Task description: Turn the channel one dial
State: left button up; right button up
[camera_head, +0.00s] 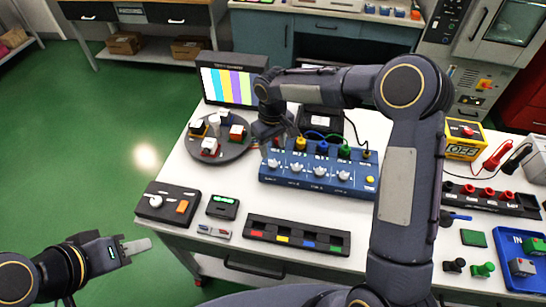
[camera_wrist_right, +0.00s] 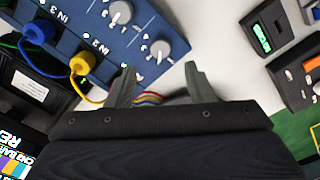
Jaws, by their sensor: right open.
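The blue channel box (camera_head: 310,184) stands on the white table with a row of several pale dials. The channel one dial (camera_head: 273,164) appears to be the leftmost. In the right wrist view that end dial (camera_wrist_right: 160,49) lies just beyond the fingertips, near the box's edge. My right gripper (camera_head: 279,140) is over the box's left back corner, and its spread fingers (camera_wrist_right: 160,80) hold nothing. The dial is not between them. The left finger partly hides the box near the IN 2 label. My left gripper (camera_head: 137,246) is off the table's front left; its finger gap is unclear.
Colored cables (camera_head: 322,136) plug into the box's back. A round tray (camera_head: 220,155) with small blocks stands left of it, before a color-bar screen (camera_head: 230,86). A black color-marked strip (camera_head: 297,237) lies in front. My right arm covers the table right of the box.

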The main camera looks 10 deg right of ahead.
aim_at(273, 163)
notch_tip(273, 163, down, 7)
jog(key=shift+r+p, duration=0.1)
jog(key=shift+p, duration=0.55)
jog(key=c, duration=1)
jog(key=shift+f+m+b, duration=0.2)
jog(key=shift+m+b, duration=0.8)
jog(key=shift+b, duration=0.35)
jog(key=shift+m+b, duration=0.8)
jog(key=shift+b, duration=0.1)
jog(key=m+b, duration=0.2)
jog(key=shift+m, duration=0.4)
jog(key=m+b, duration=0.2)
jog(key=m, duration=0.2)
jog(key=shift+r+m, duration=0.15)
jog(key=shift+m, duration=0.15)
jog(key=m, duration=0.4)
jog(key=shift+m+b, duration=0.3)
jog(key=shift+b, duration=0.05)
